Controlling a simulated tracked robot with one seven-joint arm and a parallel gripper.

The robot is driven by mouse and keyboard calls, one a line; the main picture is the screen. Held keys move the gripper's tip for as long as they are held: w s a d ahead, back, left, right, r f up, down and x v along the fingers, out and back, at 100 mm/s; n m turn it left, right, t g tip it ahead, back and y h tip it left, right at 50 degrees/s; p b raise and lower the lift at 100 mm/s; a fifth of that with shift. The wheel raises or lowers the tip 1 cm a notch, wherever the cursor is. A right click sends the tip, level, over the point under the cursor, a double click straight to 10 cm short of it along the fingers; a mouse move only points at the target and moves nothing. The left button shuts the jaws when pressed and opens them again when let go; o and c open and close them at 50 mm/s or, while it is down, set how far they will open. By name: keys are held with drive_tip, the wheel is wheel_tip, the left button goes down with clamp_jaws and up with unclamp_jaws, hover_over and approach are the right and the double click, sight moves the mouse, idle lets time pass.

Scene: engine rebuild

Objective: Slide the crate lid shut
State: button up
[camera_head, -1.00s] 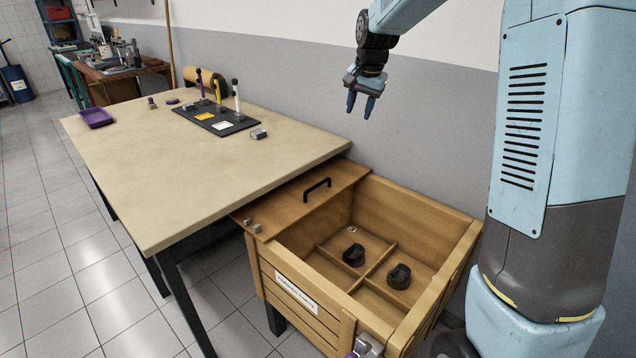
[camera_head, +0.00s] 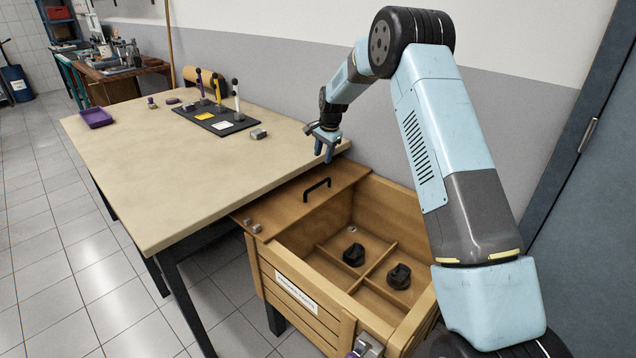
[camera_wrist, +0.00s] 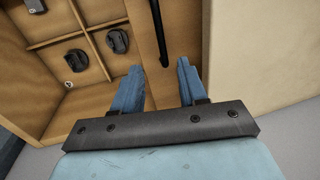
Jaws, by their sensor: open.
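The wooden crate (camera_head: 342,322) stands beside the table, its interior open to view. Its sliding lid (camera_head: 290,205) is drawn back to the left, covering only the end near the table. A black bar handle (camera_head: 317,187) sits on the lid; it also shows in the wrist view (camera_wrist: 160,30). My gripper (camera_head: 324,153) is open and empty, above the far part of the lid by the table corner. In the wrist view, the blue fingers (camera_wrist: 160,88) point toward the lid, with the handle's near end between and ahead of them. They look apart from the handle.
Two black parts (camera_head: 353,254) (camera_head: 399,276) lie in the crate's divided compartments. The table (camera_head: 180,170) borders the lid, bearing a dark tool mat (camera_head: 218,122) and a purple tray (camera_head: 96,117). A metal latch (camera_head: 366,347) is at the crate's front corner. The wall is close behind.

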sight(318, 185)
drive_tip(key=f, duration=0.4)
drive_tip(key=w+a+f, duration=0.1)
drive_tip(key=f, duration=0.4)
drive_tip(key=w+a+f, duration=0.1)
drive_tip(key=f, duration=0.3)
drive_tip(key=shift+f, duration=0.25)
drive_tip(key=shift+c, duration=0.4)
clamp_jaws()
